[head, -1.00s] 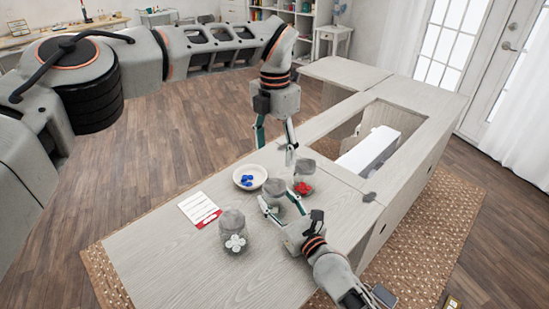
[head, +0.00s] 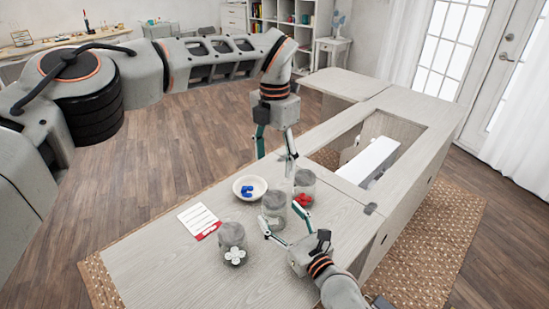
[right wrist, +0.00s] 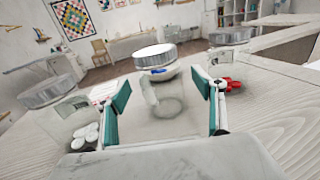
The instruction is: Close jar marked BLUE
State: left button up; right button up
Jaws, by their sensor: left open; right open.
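A clear jar with a grey lid (head: 274,202) stands upright in the middle of the tabletop; no label is readable. It also shows in the right wrist view (right wrist: 165,112), looking empty, its silver lid (right wrist: 155,55) on top; I cannot tell if the lid is fully seated. My right gripper (head: 281,221) is open, its fingers near this jar on the near side, not clamping it. My left gripper (head: 276,158) is open and empty above the tabletop, behind the jar. Blue pieces (head: 247,191) lie in a white dish (head: 251,199) behind the jar.
A lidded jar of white pieces (head: 232,240) stands at the left, and one of red pieces (head: 304,186) at the right. A white and red card (head: 198,219) lies left of the dish. A cabinet opening (head: 385,150) is at the back right.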

jog(key=v, duration=0.9)
jog(key=shift+s+d, duration=0.1)
jog(key=shift+s, duration=0.1)
